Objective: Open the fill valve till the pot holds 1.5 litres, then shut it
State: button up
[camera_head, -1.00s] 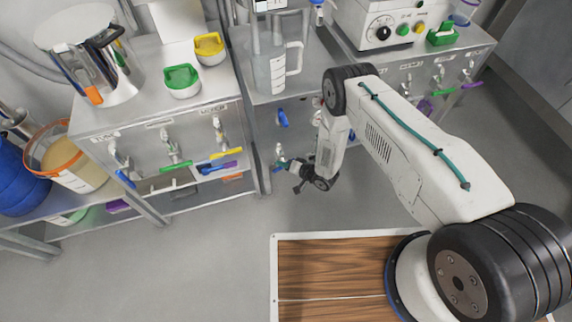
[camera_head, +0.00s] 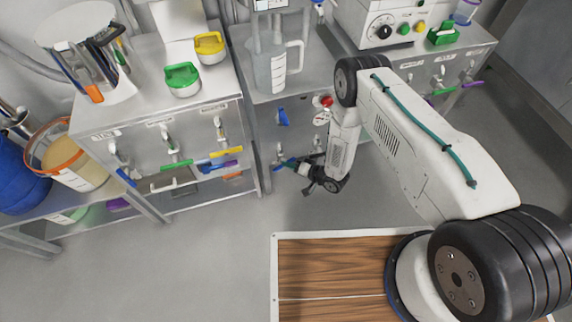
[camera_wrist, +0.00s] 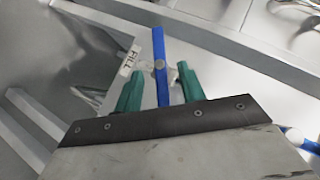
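The fill valve is a small tap with a blue bar handle (camera_wrist: 158,42) beside a "FILL" label (camera_wrist: 129,61) in the wrist view. My gripper (camera_wrist: 159,70) has its two green fingers on either side of the handle. A gap shows on both sides, so it is open around the handle, not shut on it. In the head view my gripper (camera_head: 291,163) is low at the front of the middle cabinet. A clear jug with graduation marks (camera_head: 272,72) stands on that cabinet, possibly the pot. Its level cannot be read.
The left cabinet (camera_head: 95,120) carries several taps and coloured handles. A control box (camera_head: 375,28) stands on the right cabinet. The grey floor in front is clear.

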jog(key=shift+v, duration=1.9)
